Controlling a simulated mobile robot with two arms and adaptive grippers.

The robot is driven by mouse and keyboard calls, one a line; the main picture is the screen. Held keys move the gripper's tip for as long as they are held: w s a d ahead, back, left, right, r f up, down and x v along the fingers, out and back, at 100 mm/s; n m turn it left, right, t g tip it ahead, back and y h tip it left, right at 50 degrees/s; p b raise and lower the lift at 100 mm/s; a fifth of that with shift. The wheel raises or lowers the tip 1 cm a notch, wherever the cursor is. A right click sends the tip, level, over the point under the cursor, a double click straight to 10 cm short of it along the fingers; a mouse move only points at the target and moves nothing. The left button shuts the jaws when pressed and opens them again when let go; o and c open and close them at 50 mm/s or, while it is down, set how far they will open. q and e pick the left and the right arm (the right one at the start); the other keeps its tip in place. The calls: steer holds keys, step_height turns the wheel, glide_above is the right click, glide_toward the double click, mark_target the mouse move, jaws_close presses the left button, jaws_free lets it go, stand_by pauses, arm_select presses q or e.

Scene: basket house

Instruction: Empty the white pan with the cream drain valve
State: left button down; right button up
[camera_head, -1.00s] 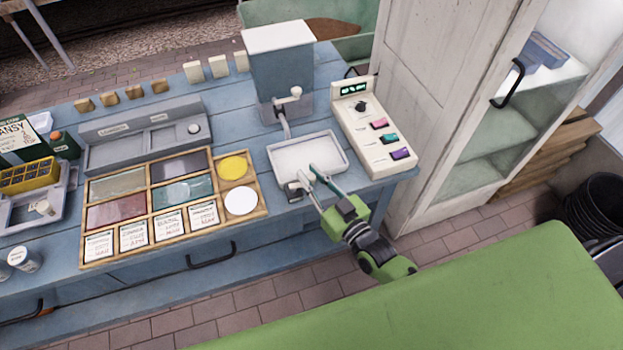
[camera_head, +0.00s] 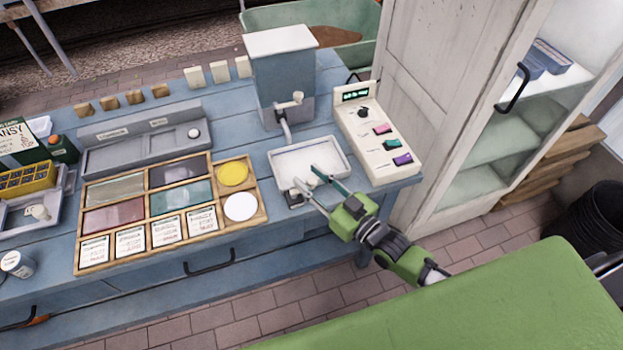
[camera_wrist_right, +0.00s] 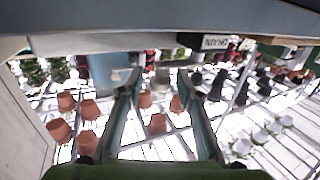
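The white pan (camera_head: 325,150) sits on the blue bench beneath the spout of a blue-grey dispenser (camera_head: 283,75). A small dark and pale fitting (camera_head: 293,198) is at the pan's front left corner; I cannot tell whether it is the drain valve or how it is turned. My right gripper (camera_head: 306,177) has its fingers spread, with their tips over the pan's front edge, close to this fitting. In the right wrist view both fingers (camera_wrist_right: 158,85) are apart, with nothing visible held between them. My left gripper is not in view.
A cream control box (camera_head: 378,138) with coloured switches stands right of the pan. A wooden divided tray (camera_head: 262,210) lies to the left. A white cabinet (camera_head: 425,90) stands behind right, and a green surface (camera_head: 480,310) fills the front right.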

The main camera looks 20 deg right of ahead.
steer(key=shift+s, duration=0.15)
steer(key=v, duration=1.1)
steer(key=shift+s+d, duration=0.25)
steer(key=s+d+f+m+g+h, duration=0.1)
steer(key=s+d+f+g+h, duration=0.15)
steer(key=f, duration=0.75)
steer(key=s+d+f+g+h, duration=0.2)
steer(key=s+d+f, duration=0.1)
steer(key=f, duration=0.7)
steer(key=s+d+f+m+g+h, duration=0.1)
steer(key=s+d+f+g+h, duration=0.15)
steer(key=f, duration=0.75)
steer(key=s+a+f+g, duration=0.1)
steer(key=s+f+g, duration=0.1)
steer(key=s+f, duration=0.3)
steer(key=s+a+f+g, duration=0.2)
steer(key=s+f, duration=0.4)
steer(key=s, duration=0.6)
steer(key=s+a+f+g, duration=0.2)
steer(key=s+f+g, duration=0.2)
steer(key=s, duration=0.5)
steer(key=shift+f+m+h, duration=0.3)
steer(key=shift+f, duration=0.5)
